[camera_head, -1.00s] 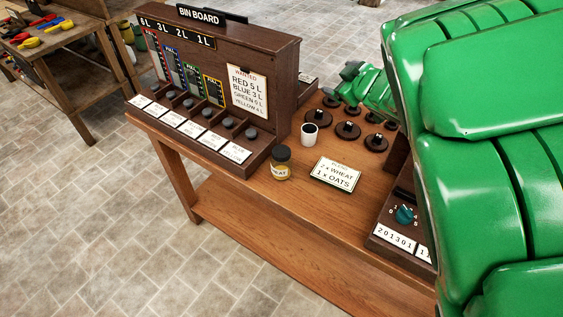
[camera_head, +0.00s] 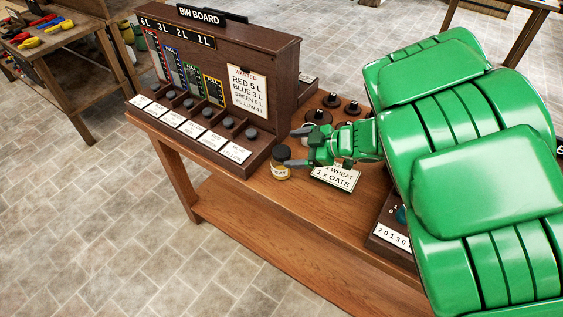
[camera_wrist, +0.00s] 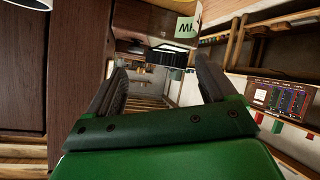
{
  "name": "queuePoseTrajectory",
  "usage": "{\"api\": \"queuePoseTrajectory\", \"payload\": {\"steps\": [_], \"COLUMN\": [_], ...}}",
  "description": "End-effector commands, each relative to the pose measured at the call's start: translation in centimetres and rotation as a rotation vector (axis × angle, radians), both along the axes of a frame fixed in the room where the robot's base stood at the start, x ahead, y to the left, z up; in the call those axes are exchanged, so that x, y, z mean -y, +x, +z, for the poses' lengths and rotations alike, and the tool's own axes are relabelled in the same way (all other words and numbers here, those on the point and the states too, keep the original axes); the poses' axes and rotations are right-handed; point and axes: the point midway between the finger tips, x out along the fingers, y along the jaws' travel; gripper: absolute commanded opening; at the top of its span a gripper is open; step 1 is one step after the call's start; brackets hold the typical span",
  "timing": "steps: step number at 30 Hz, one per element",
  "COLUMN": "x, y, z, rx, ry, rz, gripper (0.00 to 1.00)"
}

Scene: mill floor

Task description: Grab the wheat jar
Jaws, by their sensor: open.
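The wheat jar (camera_head: 281,171) is a small glass jar with yellowish contents, a dark lid and a label, upright on the wooden bench (camera_head: 255,185) by the bin board's right corner. My green gripper (camera_head: 298,147) is open just right of the jar, its dark fingers pointing left toward it. The nearer fingertip overlaps the jar's right side in the head view; I cannot tell whether they touch. In the wrist view my open gripper (camera_wrist: 160,75) has nothing visibly clamped. A pale label with dark letters (camera_wrist: 187,27) shows beyond the fingers; I cannot tell what bears it.
The bin board (camera_head: 215,70) stands left of the jar. An order card (camera_head: 335,179) reading wheat and oats lies partly under my gripper in view. Dark round knobbed pieces (camera_head: 318,117) stand behind. A white cup is mostly hidden. The bench front left of the jar is clear.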

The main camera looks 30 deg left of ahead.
Motion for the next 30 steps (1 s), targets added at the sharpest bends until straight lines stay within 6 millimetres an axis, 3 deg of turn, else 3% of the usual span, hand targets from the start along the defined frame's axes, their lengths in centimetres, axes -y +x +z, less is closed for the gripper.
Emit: {"api": "queuePoseTrajectory", "payload": {"steps": [12, 20, 30], "x": [-0.8, -1.8, -4.9], "y": [-0.9, -1.2, -1.8], "z": [-1.9, -2.3, -3.3], "rx": [-0.352, -0.385, -0.383], "ry": [0.082, 0.091, 0.093], "rz": [-0.139, -0.150, -0.148], "gripper": [0.85, 0.85, 0.85]}}
